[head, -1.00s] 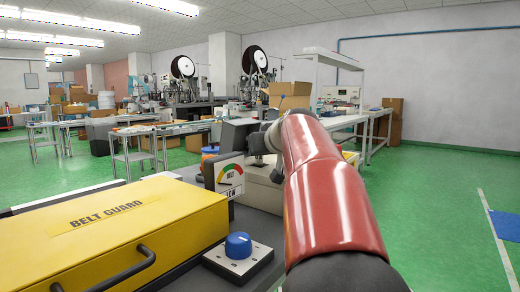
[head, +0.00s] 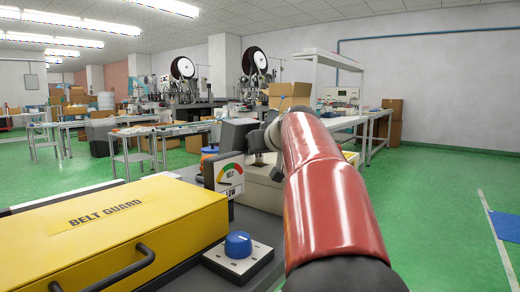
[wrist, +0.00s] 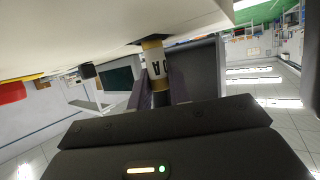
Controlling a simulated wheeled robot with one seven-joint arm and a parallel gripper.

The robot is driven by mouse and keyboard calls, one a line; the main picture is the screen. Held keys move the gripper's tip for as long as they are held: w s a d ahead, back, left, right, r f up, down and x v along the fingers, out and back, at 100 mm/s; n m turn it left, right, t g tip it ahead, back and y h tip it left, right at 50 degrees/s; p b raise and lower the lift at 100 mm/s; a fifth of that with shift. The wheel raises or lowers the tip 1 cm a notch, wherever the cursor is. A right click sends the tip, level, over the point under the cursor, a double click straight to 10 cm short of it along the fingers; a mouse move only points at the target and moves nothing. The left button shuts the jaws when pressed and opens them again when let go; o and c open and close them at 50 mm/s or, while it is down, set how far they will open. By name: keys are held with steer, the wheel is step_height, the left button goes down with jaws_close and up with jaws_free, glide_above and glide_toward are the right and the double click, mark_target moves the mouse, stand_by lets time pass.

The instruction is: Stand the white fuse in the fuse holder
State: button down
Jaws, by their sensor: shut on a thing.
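The white fuse (wrist: 157,67) shows in the wrist view, with dark lettering and a yellowish band at its far end. My gripper (wrist: 160,92) is shut on it, one finger on each side. The fuse's far end meets a small dark patch (wrist: 151,41) on a pale surface (wrist: 90,50). This patch may be the fuse holder; I cannot tell how far the fuse is inside it. In the head view my gripper (head: 262,160) shows only in part beside my red arm, and the fuse and the holder cannot be made out.
A yellow belt guard (head: 130,220) with a black handle lies at the left front. Green floor is open at the right.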

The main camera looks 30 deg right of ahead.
steer(key=shift+f+b, duration=0.7)
steer(key=shift+f, duration=0.05)
steer(key=c, duration=1.6)
jaws_free()
steer(key=shift+b+v, duration=0.65)
steer(key=shift+v, duration=4.85)
steer(key=shift+r, duration=0.15)
